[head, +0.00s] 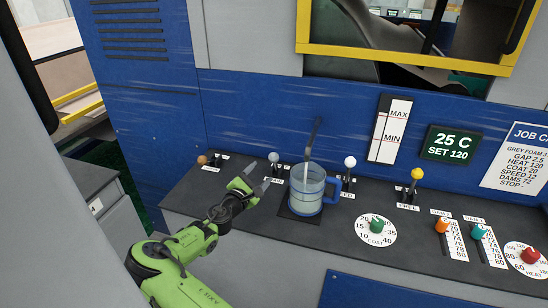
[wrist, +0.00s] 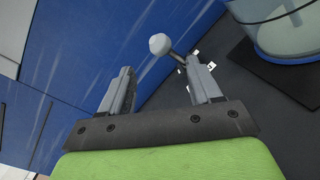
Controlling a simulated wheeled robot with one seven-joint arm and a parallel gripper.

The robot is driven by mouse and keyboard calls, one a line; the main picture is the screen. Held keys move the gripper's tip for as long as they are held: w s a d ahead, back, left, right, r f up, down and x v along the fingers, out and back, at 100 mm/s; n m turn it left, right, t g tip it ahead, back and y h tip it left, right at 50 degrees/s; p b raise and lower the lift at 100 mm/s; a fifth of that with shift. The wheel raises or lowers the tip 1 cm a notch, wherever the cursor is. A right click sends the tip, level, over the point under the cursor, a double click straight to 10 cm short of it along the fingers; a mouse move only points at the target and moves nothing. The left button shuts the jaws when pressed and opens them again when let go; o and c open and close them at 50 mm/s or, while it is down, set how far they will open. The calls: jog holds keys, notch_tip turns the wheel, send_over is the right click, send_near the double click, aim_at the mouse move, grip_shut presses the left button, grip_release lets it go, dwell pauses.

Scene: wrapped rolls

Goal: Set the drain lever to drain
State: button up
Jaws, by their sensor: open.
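My gripper (head: 259,176) is open and empty above the dark console, just left of a lever with a grey-white ball knob (head: 273,157). In the wrist view the lever's knob (wrist: 158,43) shows ahead of the open fingertips (wrist: 160,68), with its shaft slanting down right behind the right finger. I see no contact, but the gap is hard to judge. The small label (head: 272,180) at this lever is partly covered and blurred, so I cannot read it surely as drain. Other levers have brown (head: 203,160), white (head: 350,161) and yellow (head: 417,174) knobs.
A clear jug with a blue rim (head: 308,188) stands on a dark pad close right of the lever; it also shows in the wrist view (wrist: 285,30). Coloured dials and sliders (head: 377,225) lie further right. A blue wall (head: 240,110) rises behind the console.

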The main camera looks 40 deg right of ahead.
aim_at(272, 160)
jog(key=x, duration=1.1)
jog(key=shift+d, duration=0.2)
jog(key=shift+c, duration=0.3)
jog(key=shift+b, duration=0.3)
grip_shut()
